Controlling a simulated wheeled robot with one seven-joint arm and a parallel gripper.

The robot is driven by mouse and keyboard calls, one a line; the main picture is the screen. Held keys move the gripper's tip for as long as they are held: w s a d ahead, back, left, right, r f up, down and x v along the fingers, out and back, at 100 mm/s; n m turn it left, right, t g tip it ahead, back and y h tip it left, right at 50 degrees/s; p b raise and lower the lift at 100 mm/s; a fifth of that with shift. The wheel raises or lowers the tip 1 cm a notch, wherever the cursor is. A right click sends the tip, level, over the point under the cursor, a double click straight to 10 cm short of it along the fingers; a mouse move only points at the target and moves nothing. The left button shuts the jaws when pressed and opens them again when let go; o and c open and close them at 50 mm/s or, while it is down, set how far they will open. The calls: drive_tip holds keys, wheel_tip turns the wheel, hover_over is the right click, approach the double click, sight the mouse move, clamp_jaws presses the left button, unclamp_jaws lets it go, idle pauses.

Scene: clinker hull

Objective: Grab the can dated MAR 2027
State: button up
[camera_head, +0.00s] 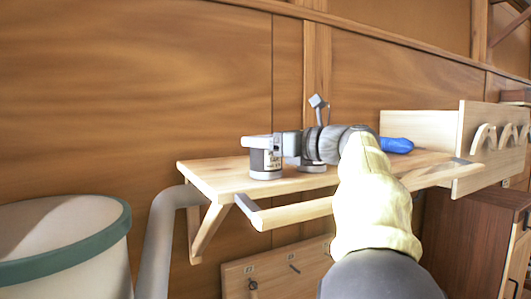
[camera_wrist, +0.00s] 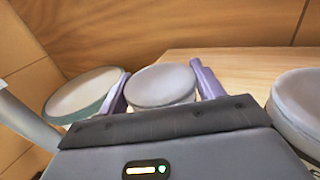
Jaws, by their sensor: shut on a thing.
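A grey-lidded can (camera_head: 265,163) with a pale label stands near the left end of the wooden shelf (camera_head: 212,178). The label's dark print is too small to read, so I cannot tell its date. My gripper (camera_head: 262,142) is shut on this can near its top. In the wrist view the round lid of the held can (camera_wrist: 160,86) lies between the two fingers of my gripper (camera_wrist: 163,84). A second can (camera_head: 313,164) stands just to the right, partly hidden by my wrist. Its lid shows at the right of the wrist view (camera_wrist: 301,100). No date shows on it.
A large pale bin (camera_head: 65,245) with a green rim stands below left of the shelf. A blue object (camera_head: 397,145) lies farther right on the shelf, near an upright wooden panel with pegs (camera_head: 490,137). A plank wall runs close behind.

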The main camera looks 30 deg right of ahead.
drive_tip(key=shift+r, duration=0.15)
drive_tip(key=shift+r, duration=4.85)
drive_tip(key=shift+w+f, duration=0.1)
